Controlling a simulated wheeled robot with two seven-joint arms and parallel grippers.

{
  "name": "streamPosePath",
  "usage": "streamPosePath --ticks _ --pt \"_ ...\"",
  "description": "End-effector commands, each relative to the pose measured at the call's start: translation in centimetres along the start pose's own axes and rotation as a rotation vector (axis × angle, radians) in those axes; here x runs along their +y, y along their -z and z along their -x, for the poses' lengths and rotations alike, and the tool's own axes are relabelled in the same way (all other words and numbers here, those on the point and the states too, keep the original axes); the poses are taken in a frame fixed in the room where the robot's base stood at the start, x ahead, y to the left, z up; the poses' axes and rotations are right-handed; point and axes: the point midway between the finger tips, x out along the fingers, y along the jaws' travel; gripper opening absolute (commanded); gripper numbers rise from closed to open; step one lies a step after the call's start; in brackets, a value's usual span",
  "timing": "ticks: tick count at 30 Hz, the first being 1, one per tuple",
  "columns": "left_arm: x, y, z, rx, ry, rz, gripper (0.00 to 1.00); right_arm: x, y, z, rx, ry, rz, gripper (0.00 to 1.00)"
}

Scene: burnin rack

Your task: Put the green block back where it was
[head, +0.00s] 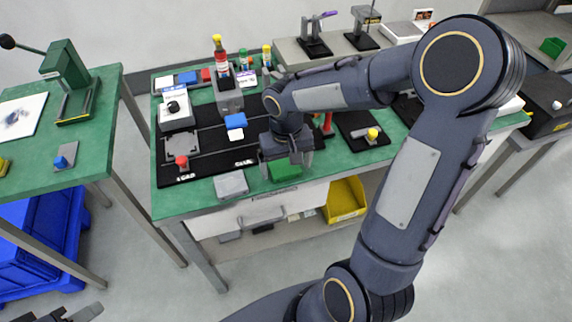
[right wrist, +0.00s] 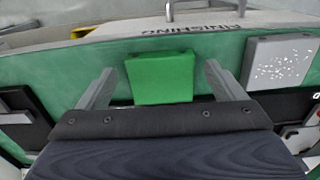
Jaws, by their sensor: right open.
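The green block (head: 285,171) lies on the green bench top near its front edge, partly hidden under my right gripper (head: 284,167). In the right wrist view the green block (right wrist: 162,80) is between the two fingers of my right gripper (right wrist: 160,74), with a gap on each side. That gripper is open and points down at the block. Part of my left gripper (head: 70,314) shows at the bottom left edge, away from the bench. I cannot tell whether its jaws are open.
A grey block (head: 231,184) sits left of the green block; its speckled top shows in the wrist view (right wrist: 281,62). A black board (head: 215,162) with a red knob and a blue-topped piece (head: 235,121) lies behind. A yellow bin (head: 345,199) is below the bench.

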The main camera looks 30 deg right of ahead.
Motion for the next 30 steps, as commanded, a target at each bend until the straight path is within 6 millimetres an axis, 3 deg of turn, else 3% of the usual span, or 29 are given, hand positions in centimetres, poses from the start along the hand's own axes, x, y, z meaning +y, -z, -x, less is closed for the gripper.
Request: streamPosePath --ticks 12,20,23,30 --pt "0.4 0.5 1.0 0.000 0.000 0.000 0.36 -0.1 0.1 8.8 0.006 0.002 0.002 0.89" --pt "0.5 0.6 1.1 0.000 0.000 0.000 0.36 0.0 -0.3 11.3 0.007 0.006 0.003 0.89" --pt "0.5 0.6 1.1 0.000 0.000 0.000 0.36 0.3 -1.9 12.1 0.035 0.037 0.011 0.89" --pt "0.5 0.6 1.1 0.000 0.000 0.000 0.36 0.6 -10.2 12.7 0.210 0.226 0.057 0.89"
